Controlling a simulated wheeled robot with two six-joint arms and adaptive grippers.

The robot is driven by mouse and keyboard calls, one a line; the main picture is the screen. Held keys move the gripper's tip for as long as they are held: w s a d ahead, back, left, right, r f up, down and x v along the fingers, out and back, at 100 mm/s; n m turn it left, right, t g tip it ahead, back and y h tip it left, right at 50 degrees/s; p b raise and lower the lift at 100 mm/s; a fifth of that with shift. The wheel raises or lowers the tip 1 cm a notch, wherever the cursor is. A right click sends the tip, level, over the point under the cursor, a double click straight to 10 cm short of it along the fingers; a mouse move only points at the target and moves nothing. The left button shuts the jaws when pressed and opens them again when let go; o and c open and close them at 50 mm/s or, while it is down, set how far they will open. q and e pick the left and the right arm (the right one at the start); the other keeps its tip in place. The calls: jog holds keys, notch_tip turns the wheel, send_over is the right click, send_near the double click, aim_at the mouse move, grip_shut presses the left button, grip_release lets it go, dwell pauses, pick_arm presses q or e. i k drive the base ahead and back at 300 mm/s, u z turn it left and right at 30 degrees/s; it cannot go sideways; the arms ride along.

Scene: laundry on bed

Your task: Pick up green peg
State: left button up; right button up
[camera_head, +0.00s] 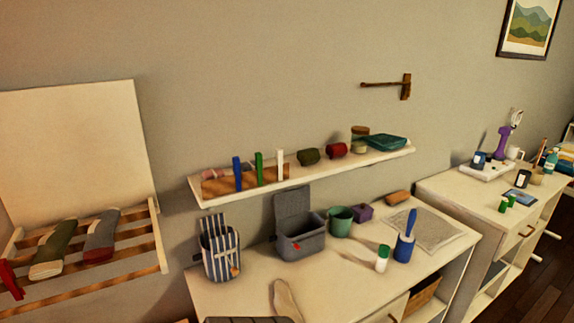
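The green peg (259,168) stands upright on the white wall shelf (345,169), at its left part. It stands between a blue peg (237,173) on its left and a white peg (280,163) on its right. The three pegs are apart from each other, at a brown wooden strip (215,187). Whether they sit in the strip or against it is too small to tell. Neither of my grippers can be made out in the head view.
Dark red and green rolls (336,150) and a teal tray (388,141) lie farther right on the shelf. Below stands a white cabinet (340,292) with a grey open box (302,243), a striped bag (221,252) and a green cup (340,222). A wooden rack (150,252) is at left.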

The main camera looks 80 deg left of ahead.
aim_at(259, 163)
jog(key=u, duration=0.05)
jog(key=i, duration=1.7)
jog(key=u, duration=1.8)
